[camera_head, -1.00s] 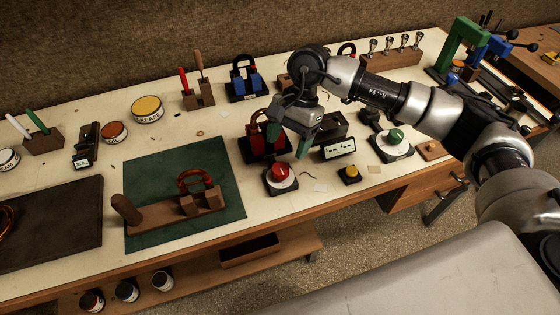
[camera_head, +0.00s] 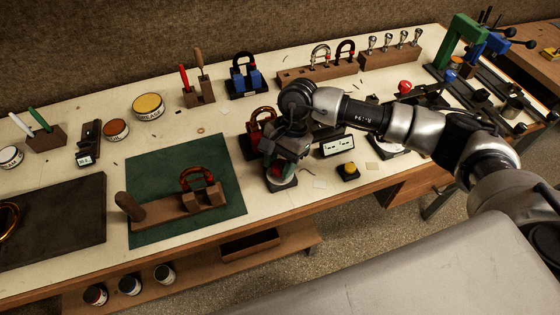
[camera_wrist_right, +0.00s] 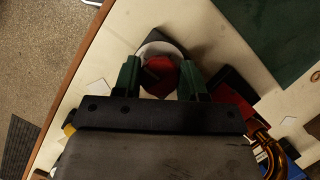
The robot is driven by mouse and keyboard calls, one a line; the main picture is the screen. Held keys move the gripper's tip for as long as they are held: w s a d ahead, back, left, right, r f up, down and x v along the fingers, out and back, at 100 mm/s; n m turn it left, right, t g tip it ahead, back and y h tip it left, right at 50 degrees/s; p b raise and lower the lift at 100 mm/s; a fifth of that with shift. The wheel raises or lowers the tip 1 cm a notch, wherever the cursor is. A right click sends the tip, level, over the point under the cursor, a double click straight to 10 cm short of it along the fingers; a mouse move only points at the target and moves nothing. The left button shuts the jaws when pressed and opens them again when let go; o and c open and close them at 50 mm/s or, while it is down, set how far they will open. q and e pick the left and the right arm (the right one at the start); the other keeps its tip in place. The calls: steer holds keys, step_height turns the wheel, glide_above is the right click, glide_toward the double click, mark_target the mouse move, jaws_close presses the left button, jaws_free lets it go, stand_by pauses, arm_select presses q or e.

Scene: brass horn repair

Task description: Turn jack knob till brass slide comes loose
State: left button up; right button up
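A red knob (camera_wrist_right: 160,74) on a white disc and dark base sits between the two green fingers of my right gripper (camera_wrist_right: 158,76) in the right wrist view. The fingers are spread, with a small gap to the knob visible on each side. In the head view my right gripper (camera_head: 281,174) points down over this knob and hides most of it. Behind it stands a red jack (camera_head: 250,144) with a brass slide (camera_head: 264,114), partly covered by my arm. They also show in the wrist view as the jack (camera_wrist_right: 236,104) and slide (camera_wrist_right: 262,140). My left gripper is out of view.
A small display (camera_head: 337,146) and a yellow button (camera_head: 348,171) stand to the right of the knob. A green mat (camera_head: 150,170) with a wooden block and curved brass piece lies left. A blue jack (camera_head: 246,82) stands farther back.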

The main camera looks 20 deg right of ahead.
steer(key=shift+c, duration=1.1)
